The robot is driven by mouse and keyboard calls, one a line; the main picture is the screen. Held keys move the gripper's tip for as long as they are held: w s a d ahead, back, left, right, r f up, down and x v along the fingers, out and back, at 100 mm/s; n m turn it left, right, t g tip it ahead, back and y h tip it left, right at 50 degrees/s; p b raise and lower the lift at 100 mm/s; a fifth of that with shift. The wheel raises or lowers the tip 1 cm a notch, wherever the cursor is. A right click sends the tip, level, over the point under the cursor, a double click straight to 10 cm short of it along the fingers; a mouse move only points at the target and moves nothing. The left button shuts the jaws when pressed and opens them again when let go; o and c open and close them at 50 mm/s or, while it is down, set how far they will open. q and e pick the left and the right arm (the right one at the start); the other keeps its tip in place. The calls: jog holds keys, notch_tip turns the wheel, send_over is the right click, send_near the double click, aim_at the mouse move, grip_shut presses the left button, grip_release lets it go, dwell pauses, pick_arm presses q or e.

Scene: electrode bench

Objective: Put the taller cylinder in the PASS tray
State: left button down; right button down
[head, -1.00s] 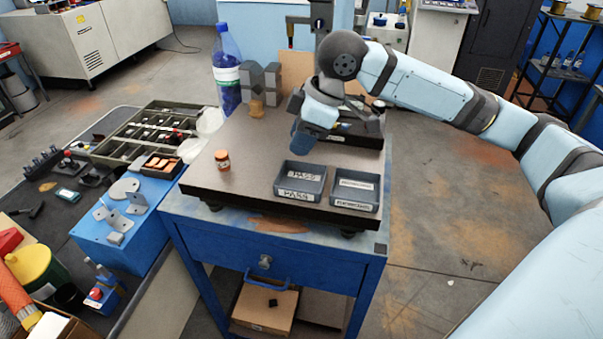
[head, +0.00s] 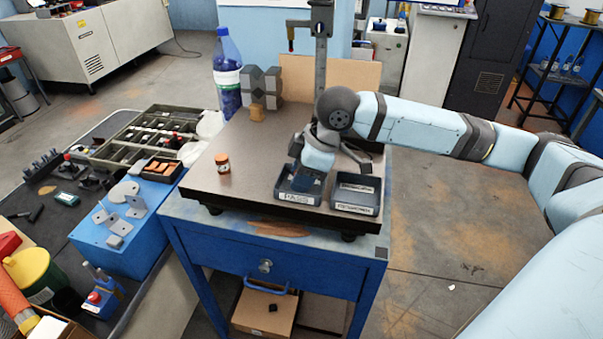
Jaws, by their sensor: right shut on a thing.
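My right gripper (head: 304,184) points down into the PASS tray (head: 298,198), a dark grey tray with a white PASS label on its front wall. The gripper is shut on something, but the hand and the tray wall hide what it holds. I cannot make out a taller cylinder by name. My left gripper is not in view.
A second labelled grey tray (head: 356,208) sits right beside the PASS tray. Both are on the dark surface plate (head: 250,185) near its front edge. A height gauge column (head: 322,70), grey blocks (head: 262,85) and a blue bottle (head: 228,75) stand behind. The plate's left-middle is clear.

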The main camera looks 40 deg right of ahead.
jog(key=c, duration=1.1)
grip_release()
jog(key=shift+r, duration=0.1)
jog(key=v, duration=1.2)
jog(key=shift+a, duration=0.1)
